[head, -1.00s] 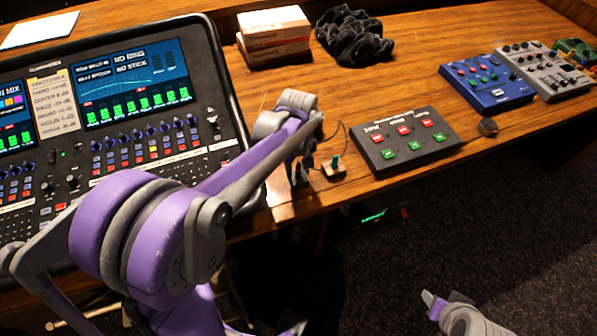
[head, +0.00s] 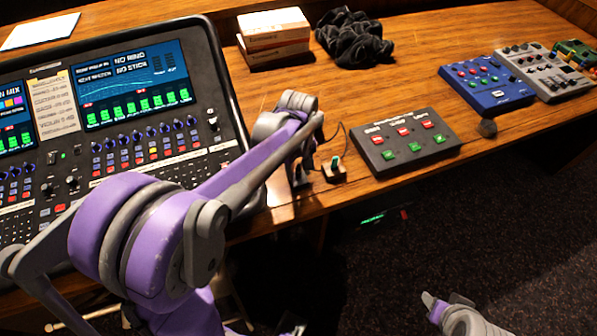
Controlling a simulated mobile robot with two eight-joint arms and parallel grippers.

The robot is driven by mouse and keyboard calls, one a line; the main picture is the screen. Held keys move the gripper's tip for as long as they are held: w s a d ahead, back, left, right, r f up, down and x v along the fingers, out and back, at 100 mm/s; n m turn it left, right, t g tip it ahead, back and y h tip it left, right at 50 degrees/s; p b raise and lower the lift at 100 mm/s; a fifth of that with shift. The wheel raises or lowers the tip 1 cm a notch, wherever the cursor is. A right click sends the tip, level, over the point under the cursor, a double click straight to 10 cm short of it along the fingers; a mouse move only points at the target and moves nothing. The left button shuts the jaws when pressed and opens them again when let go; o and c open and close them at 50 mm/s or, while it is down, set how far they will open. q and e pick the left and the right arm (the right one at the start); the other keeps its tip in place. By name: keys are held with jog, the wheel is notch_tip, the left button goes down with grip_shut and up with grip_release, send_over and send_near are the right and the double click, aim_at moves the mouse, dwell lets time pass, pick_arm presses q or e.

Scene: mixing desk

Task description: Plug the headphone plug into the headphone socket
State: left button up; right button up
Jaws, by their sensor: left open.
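My left arm hides part of the desk behind. I cannot make out the headphone socket. Part of my right arm's end (head: 436,302) shows at the bottom right, over the floor; its jaws are unclear.
The large mixing console (head: 110,120) fills the left. A black pedal box with red and green buttons (head: 405,140) lies just right of the block. Small boxes (head: 273,35), a dark cloth bundle (head: 353,37), a blue unit (head: 486,84) and a grey unit (head: 543,70) stand farther back.

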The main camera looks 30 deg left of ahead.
aim_at(298, 168)
pick_arm(q)
grip_shut()
jog(key=shift+r, duration=0.15)
dwell(1.3)
jog(key=shift+r+p, duration=1.7)
jog(key=shift+r, duration=1.2)
pick_arm(e)
jog(key=shift+w+r, duration=0.25)
jog(key=shift+r, duration=0.5)
jog(key=shift+w+r, duration=0.2)
jog(key=shift+r, duration=0.5)
jog(key=shift+w+r, duration=0.25)
jog(key=shift+r, duration=0.5)
